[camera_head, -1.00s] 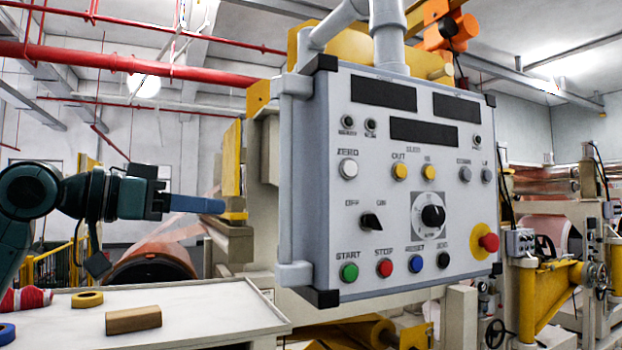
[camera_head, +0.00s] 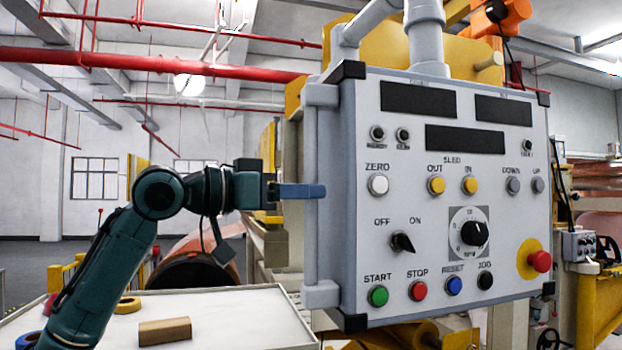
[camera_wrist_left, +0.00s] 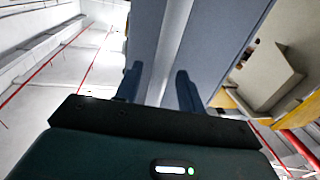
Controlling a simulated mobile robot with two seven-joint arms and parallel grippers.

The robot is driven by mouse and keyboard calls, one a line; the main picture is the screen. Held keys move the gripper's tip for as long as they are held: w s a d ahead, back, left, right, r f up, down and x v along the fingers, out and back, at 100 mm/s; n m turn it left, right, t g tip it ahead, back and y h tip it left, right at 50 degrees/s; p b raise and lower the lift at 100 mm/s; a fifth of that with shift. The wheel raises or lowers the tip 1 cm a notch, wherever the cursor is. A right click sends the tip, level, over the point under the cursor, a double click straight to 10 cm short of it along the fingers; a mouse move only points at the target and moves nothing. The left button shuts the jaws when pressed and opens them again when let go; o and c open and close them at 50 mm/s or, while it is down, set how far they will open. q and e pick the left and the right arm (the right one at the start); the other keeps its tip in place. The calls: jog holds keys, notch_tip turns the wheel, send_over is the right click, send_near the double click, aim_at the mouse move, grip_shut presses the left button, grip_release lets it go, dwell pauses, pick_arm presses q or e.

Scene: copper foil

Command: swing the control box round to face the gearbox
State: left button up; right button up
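The grey control box (camera_head: 355,215) hangs from a grey pipe arm, its panel of buttons and knobs turned toward my head camera. A vertical grey bar handle (camera_head: 322,245) runs down its left side. My left gripper (camera_head: 318,191) points right, its blue fingertips at this handle, about mid-height. In the left wrist view, the two fingers (camera_wrist_left: 160,90) are spread apart, with the grey side of the box (camera_wrist_left: 225,40) just ahead of them. I cannot tell whether they touch the handle. My right gripper is not in view. I cannot single out the gearbox.
A white-topped table (camera_head: 235,317) at the lower left holds a wooden block (camera_head: 165,331) and a yellow ring (camera_head: 128,305). Yellow and beige machinery stands behind the box and at right. A red pipe (camera_head: 130,62) crosses overhead.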

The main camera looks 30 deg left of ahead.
pick_arm(q)
jog(key=shift+x, duration=1.05)
grip_shut()
